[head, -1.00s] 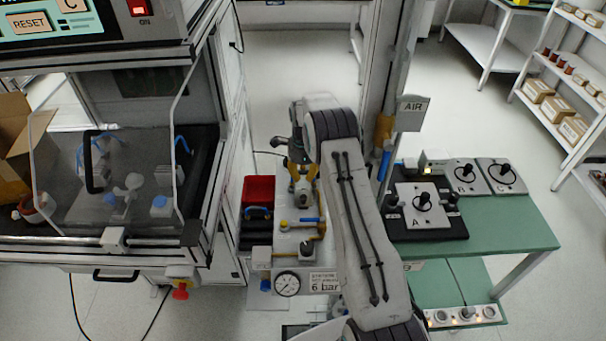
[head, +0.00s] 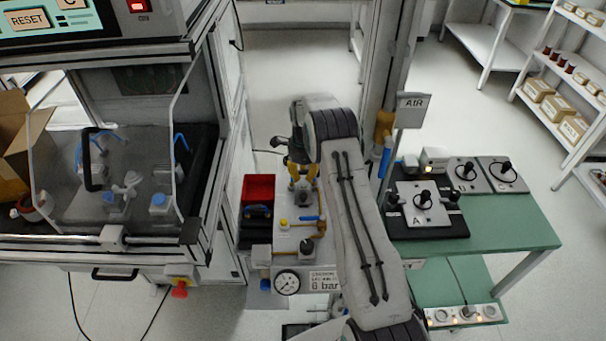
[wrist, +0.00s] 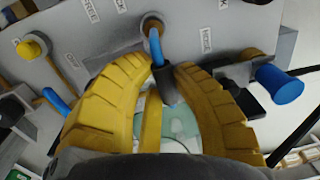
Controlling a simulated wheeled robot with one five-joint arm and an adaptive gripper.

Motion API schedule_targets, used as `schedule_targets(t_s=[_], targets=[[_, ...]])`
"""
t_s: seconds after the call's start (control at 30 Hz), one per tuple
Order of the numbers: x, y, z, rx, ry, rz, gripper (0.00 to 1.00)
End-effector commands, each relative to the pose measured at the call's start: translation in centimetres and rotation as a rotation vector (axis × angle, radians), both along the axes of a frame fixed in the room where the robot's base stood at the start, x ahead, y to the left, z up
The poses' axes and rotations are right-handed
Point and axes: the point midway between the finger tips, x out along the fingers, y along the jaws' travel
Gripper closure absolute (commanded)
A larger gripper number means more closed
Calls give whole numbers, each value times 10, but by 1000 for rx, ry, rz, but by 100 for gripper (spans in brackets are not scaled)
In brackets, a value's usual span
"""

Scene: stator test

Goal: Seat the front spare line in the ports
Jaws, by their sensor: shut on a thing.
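In the wrist view, the two yellow fingers of my gripper (wrist: 161,68) are closed around a short blue line (wrist: 155,48) with a dark sleeve (wrist: 167,87). The line's upper end meets a round port (wrist: 151,24) on the grey panel; I cannot tell whether it is fully in. Another blue piece (wrist: 55,100) shows at the left, partly hidden by the left finger. In the head view, my gripper (head: 303,173) is small, above the air panel (head: 285,240); the line in it is too small to make out there.
A yellow knob (wrist: 30,47) and a blue knob (wrist: 280,86) stick out beside the fingers. A pressure gauge (head: 287,282) is on the panel front. A red bin (head: 258,190) stands left, a green table (head: 500,222) right. A post with an AIR sign (head: 412,105) rises close to my arm.

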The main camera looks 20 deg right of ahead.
Motion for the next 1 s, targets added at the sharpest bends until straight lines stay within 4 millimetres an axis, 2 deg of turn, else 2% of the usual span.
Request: schedule_targets(t_s=[0.23,0.27,0.57,0.83,1.0], targets=[[0,0,-4,0,0,0,100],[0,0,-3,0,-1,0,78],[0,0,-3,0,0,0,52],[0,0,-2,0,0,0,52],[0,0,10,-1,-2,0,52]])
